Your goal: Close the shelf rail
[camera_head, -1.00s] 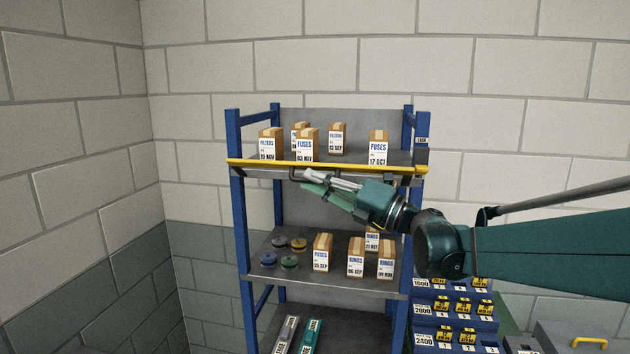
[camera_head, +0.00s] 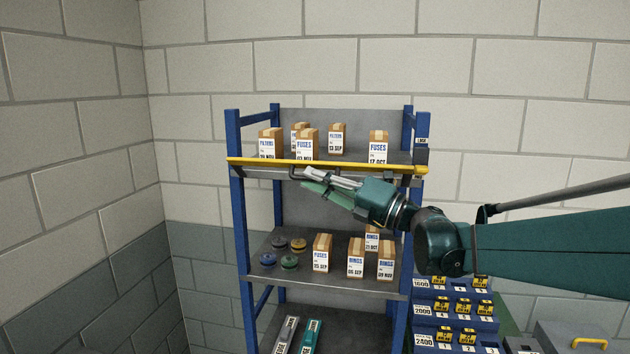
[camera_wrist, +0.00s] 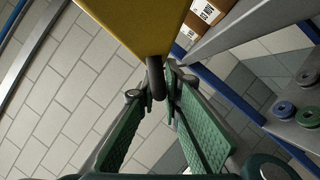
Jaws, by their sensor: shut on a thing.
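The yellow shelf rail (camera_head: 330,166) runs across the front of the top shelf (camera_head: 350,158), in front of the lower parts of the boxes there. A dark handle (camera_head: 296,174) hangs under the rail. My gripper (camera_head: 308,178) reaches in from the right, just below the rail, with its fingers at the handle. In the wrist view, the yellow rail (camera_wrist: 135,22) fills the top, and the dark handle bar (camera_wrist: 156,78) comes down between my green-padded fingers, which are shut on it.
Several cartons, such as the FUSES box (camera_head: 307,144), stand behind the rail. The middle shelf (camera_head: 335,280) holds more cartons and round coloured pieces. Blue posts (camera_head: 240,220) flank the rack. Blue bins (camera_head: 455,308) stand low at right.

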